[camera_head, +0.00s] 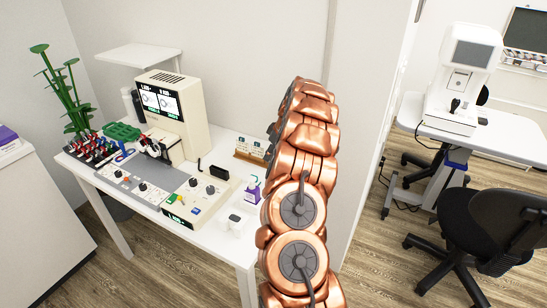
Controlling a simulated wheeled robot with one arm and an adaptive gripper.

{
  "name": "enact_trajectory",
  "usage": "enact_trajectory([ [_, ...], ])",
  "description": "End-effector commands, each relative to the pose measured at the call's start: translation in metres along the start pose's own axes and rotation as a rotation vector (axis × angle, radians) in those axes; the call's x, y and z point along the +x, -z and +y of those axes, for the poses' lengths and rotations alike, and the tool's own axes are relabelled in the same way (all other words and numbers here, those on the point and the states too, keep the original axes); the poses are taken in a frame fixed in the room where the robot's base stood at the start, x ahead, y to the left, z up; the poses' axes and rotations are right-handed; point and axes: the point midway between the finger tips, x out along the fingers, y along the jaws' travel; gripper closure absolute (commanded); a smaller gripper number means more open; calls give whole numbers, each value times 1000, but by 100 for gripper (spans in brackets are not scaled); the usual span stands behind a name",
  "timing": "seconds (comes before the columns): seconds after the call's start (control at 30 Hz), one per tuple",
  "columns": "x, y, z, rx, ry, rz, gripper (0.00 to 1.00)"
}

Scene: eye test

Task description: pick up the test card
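I cannot single out the test card with certainty. Small white cards with dark marks (249,146) stand in a wooden holder (247,158) at the back right of the white table, just left of my arm. They are too small to read. My copper-coloured arm rises from the bottom of the view to the middle, in front of the table's right end, and hides what lies behind it. My gripper does not show, so its distance to the cards cannot be told.
The white table (240,251) holds a beige instrument (190,115) with two screens, a grey control panel, a purple-labelled bottle (252,191) and a small white box (236,223). At right stand a second instrument (466,62) on a table and a black chair (490,222). Wooden floor shows between.

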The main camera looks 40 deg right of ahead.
Motion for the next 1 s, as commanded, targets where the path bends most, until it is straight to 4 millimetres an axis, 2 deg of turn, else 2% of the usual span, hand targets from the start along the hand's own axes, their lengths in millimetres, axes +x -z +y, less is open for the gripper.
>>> enact_trajectory([
  [0.03, 0, 0, 0, 0, 0, 0, 70],
  [0.33, 0, 0, 0, 0, 0, 0, 100],
  [0.77, -2, 1, 0, 0, 0, 0, 100],
  [1.0, -18, 8, 1, -2, -4, 3, 100],
])
